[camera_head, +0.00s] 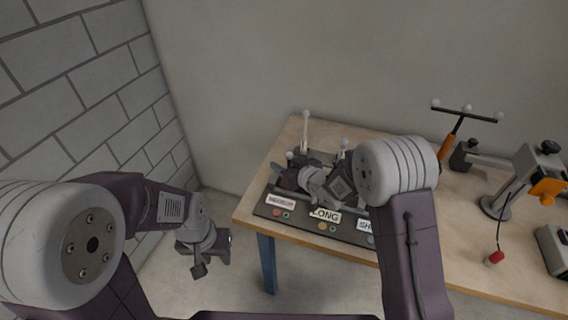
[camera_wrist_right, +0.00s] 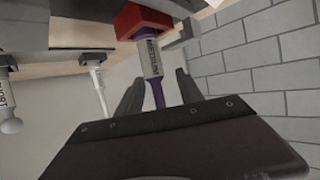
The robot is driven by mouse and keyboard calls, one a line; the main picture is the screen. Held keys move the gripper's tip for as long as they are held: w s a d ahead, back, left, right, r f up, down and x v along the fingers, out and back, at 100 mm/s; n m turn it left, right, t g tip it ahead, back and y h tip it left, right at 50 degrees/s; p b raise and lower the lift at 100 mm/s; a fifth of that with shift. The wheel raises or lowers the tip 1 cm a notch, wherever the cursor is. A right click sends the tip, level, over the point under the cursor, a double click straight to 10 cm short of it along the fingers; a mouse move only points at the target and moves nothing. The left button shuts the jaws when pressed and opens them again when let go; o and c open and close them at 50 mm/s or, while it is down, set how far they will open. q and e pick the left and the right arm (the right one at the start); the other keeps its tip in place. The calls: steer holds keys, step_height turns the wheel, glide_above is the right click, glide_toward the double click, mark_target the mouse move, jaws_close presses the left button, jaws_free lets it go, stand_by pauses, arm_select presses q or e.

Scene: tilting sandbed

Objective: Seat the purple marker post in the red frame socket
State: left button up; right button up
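The purple marker post (camera_wrist_right: 158,92), with a grey band marked MEDIUM, shows in the right wrist view. Its far end meets a red block (camera_wrist_right: 146,18), which looks like the red socket; how deep it sits there I cannot tell. My right gripper (camera_wrist_right: 158,84) is open, with one finger on each side of the post and gaps between. In the head view my right gripper (camera_head: 283,175) is over the left part of the dark board (camera_head: 262,210) and hides the post and red socket. My left gripper (camera_head: 208,262) hangs left of the table, apparently empty; its finger opening is unclear.
White ball-topped posts (camera_head: 305,130) stand on the board, close to my right gripper. The board's front has label plates (camera_head: 325,215). A stand with an orange clamp (camera_head: 546,188) and a red-tipped cable (camera_head: 495,258) are at right on the wooden table (camera_head: 470,265).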

steer(key=v, duration=0.9)
steer(key=d+r+m+t+h+p, duration=0.1)
steer(key=d+r+m+h+p, duration=0.15)
steer(key=d+r+p, duration=0.65)
steer(key=s+d+f+m+g+h, duration=0.25)
steer(key=s+d+h, duration=0.2)
steer(key=s, duration=0.25)
steer(key=s+f+m+g, duration=0.1)
steer(key=s+f+g, duration=0.2)
steer(key=s, duration=0.4)
steer(key=s+d+f+g+b, duration=0.1)
steer(key=s+f+g, duration=0.2)
steer(key=s+g, duration=0.2)
steer(key=s, duration=0.3)
steer(key=shift+f+m, duration=0.35)
steer(key=shift+m, duration=0.05)
